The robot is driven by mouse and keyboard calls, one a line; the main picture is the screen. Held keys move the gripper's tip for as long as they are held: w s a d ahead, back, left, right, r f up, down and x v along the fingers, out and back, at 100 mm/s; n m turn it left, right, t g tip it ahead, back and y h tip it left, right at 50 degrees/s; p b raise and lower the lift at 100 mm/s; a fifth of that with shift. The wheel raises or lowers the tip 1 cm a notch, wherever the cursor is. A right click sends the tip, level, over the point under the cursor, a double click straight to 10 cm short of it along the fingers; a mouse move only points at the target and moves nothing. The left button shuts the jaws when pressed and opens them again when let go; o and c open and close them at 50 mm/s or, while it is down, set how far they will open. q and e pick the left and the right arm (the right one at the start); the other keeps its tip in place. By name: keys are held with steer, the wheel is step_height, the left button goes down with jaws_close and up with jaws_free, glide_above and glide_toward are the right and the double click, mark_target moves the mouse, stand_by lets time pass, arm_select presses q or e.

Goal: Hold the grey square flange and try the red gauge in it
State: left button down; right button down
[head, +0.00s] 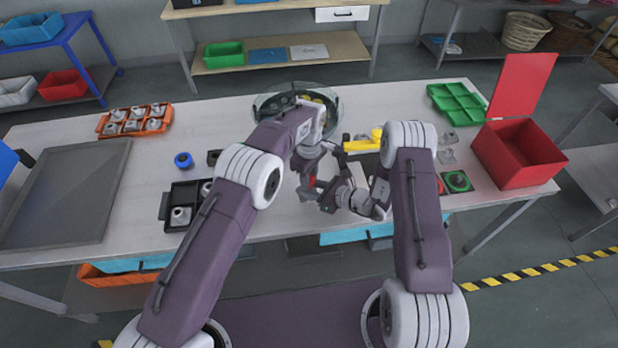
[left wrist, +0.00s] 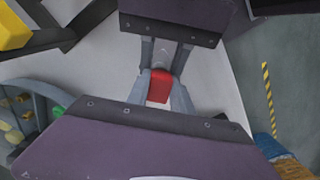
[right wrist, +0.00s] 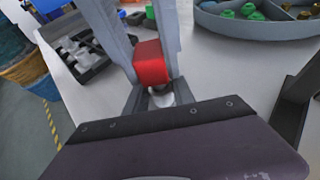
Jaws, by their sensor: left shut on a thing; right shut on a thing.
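My left gripper (head: 309,182) is shut on the red gauge (head: 312,181) above the front middle of the table. The gauge's red body shows between the left fingers in the left wrist view (left wrist: 158,88) and in the right wrist view (right wrist: 151,64). My right gripper (head: 323,190) faces it, shut on a small grey part, apparently the grey square flange (right wrist: 160,97). The flange is mostly hidden by the fingers, and shows slightly in the left wrist view (left wrist: 162,56). Gauge and flange are very close together; I cannot tell whether the gauge is inside the flange.
A black tray (head: 168,207) and a blue ring (head: 183,160) lie left; an orange tray (head: 105,121) of grey parts is farther back. An open red box (head: 545,160) and green tray (head: 457,90) stand right.

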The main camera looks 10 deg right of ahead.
arm_select(q)
steer(key=shift+a+f, duration=0.1)
steer(key=shift+f, duration=0.4)
arm_select(e)
steer(key=shift+a+r, duration=0.1)
stand_by(0.6)
arm_select(q)
steer(key=shift+s+f, duration=0.15)
steer(key=shift+f, duration=0.05)
arm_select(e)
steer(key=shift+r, duration=0.1)
stand_by(1.9)
arm_select(q)
steer(key=shift+r, duration=0.75)
arm_select(e)
steer(key=shift+w, duration=0.1)
arm_select(q)
steer(key=shift+r, duration=1.95)
arm_select(e)
steer(key=shift+f, duration=0.2)
arm_select(q)
steer(key=shift+w, duration=0.2)
arm_select(e)
steer(key=c, duration=1)
jaws_free()
